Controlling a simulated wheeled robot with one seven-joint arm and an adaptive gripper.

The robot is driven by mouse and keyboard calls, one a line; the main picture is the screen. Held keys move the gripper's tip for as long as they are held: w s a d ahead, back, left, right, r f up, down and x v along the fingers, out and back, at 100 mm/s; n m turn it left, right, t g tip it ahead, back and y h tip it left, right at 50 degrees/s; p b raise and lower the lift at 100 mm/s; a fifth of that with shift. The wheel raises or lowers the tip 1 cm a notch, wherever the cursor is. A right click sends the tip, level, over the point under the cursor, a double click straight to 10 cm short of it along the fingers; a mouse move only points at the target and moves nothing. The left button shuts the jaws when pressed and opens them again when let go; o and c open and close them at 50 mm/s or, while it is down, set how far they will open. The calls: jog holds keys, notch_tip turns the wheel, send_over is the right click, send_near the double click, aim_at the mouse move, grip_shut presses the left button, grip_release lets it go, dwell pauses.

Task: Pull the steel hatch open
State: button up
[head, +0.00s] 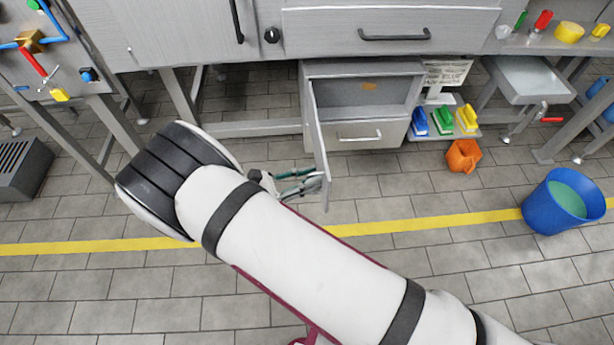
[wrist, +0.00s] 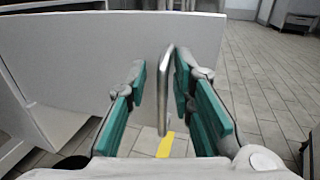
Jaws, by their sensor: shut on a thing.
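The steel hatch (head: 319,139) is a thin grey door on the low cabinet (head: 369,112), hinged at the cabinet's left side. It stands swung well out, edge-on to the head view, and the upper compartment shows open. In the wrist view the hatch (wrist: 70,48) is a broad pale panel. Its upright metal bar handle (wrist: 165,90) stands between the green-padded fingers of my gripper (wrist: 163,88). My gripper is shut on the handle. In the head view my gripper (head: 297,184) is at the hatch's outer end, partly hidden by my arm.
A shut drawer (head: 359,134) lies below the open compartment. An orange jug (head: 463,156) and a blue bucket (head: 563,201) stand on the floor to the right. A dark slatted box (head: 20,168) is at far left. The tiled floor in front is mostly clear.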

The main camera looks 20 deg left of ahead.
jog(key=shift+a, duration=0.15)
jog(key=v, duration=1.1)
jog(key=shift+s+a, duration=0.25)
jog(key=shift+s, duration=0.1)
jog(key=shift+r, duration=0.1)
